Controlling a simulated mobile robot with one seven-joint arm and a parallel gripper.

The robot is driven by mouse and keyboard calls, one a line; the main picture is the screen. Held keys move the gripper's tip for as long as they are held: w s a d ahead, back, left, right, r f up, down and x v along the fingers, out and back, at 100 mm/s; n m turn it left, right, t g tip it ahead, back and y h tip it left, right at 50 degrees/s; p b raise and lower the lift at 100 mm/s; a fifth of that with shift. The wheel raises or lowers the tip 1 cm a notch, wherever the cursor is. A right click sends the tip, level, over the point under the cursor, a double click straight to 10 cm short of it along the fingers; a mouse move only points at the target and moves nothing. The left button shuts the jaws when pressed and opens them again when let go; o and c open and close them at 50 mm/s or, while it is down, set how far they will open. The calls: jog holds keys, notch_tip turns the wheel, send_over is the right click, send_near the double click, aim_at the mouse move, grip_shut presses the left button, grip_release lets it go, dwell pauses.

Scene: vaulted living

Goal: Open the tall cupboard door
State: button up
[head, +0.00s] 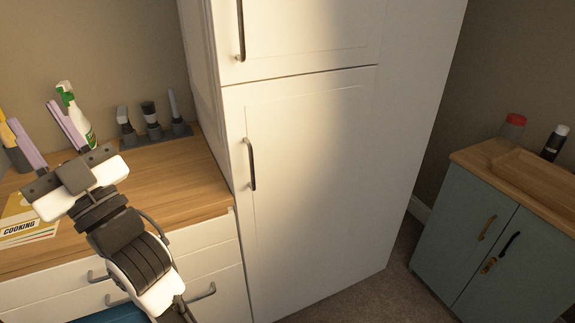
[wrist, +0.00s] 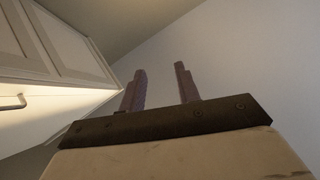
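The tall cupboard (head: 410,130) is white and stands in the middle of the head view. Its large lower door (head: 310,200) is shut, with a dark vertical handle (head: 250,165) near its left edge. A shut upper door (head: 305,25) above it has its own dark handle (head: 240,30). My gripper (head: 31,113) is left of the cupboard, over the wooden counter, and apart from the handle. In the wrist view its two purplish fingers (wrist: 160,72) stand apart with nothing between them.
The wooden counter (head: 180,185) bears a spray bottle (head: 76,115), a cooking book (head: 28,220) and a dark rack of utensils (head: 155,137). A low blue-green cabinet (head: 500,235) stands at right. Carpet (head: 385,285) lies clear between. A wall cabinet (wrist: 60,50) shows in the wrist view.

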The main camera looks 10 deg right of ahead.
jog(key=w+d+f+m+t+h, duration=0.1)
jog(key=w+d+f+m+h, duration=0.2)
jog(key=w+d+f+h, duration=0.35)
jog(key=m+g+h, duration=0.3)
jog(key=g+h, duration=0.1)
jog(key=h, duration=0.2)
send_near(252, 161)
jog(key=p+x, duration=0.4)
jog(key=x, duration=0.4)
jog(key=shift+w, duration=0.1)
jog(key=shift+w+a, duration=0.15)
jog(key=shift+w, duration=0.2)
grip_shut()
